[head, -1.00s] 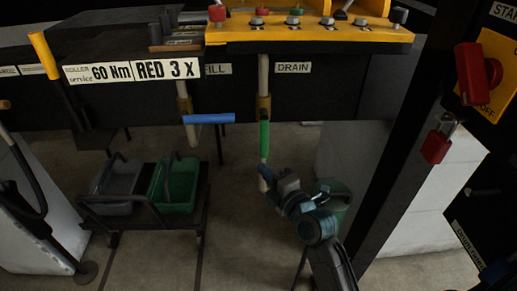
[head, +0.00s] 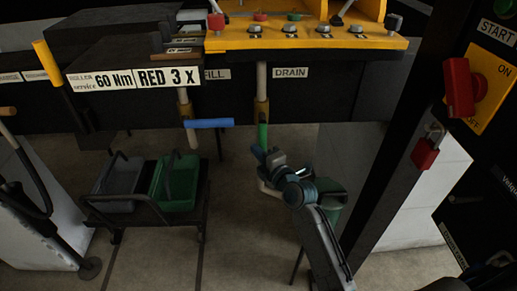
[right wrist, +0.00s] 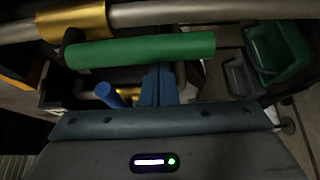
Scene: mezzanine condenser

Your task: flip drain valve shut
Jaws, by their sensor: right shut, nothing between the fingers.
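The drain valve's green handle (head: 263,135) hangs down from a brass body (head: 261,111) on the pipe under the DRAIN label (head: 291,73). In the right wrist view the green handle (right wrist: 140,50) lies alongside the pipe, roughly parallel to it. My right gripper (head: 259,154) is at the handle's lower part and hides its end in the head view. In the right wrist view its blue fingers (right wrist: 158,84) are shut and empty, reaching up behind the handle's edge; I cannot tell whether they touch it. My left gripper is out of view.
A cart with a green bin (head: 176,184) and a grey bin (head: 118,187) stands on the floor at left. A dark post with a red padlock (head: 425,154) stands at right. A yellow panel (head: 310,42) overhangs above.

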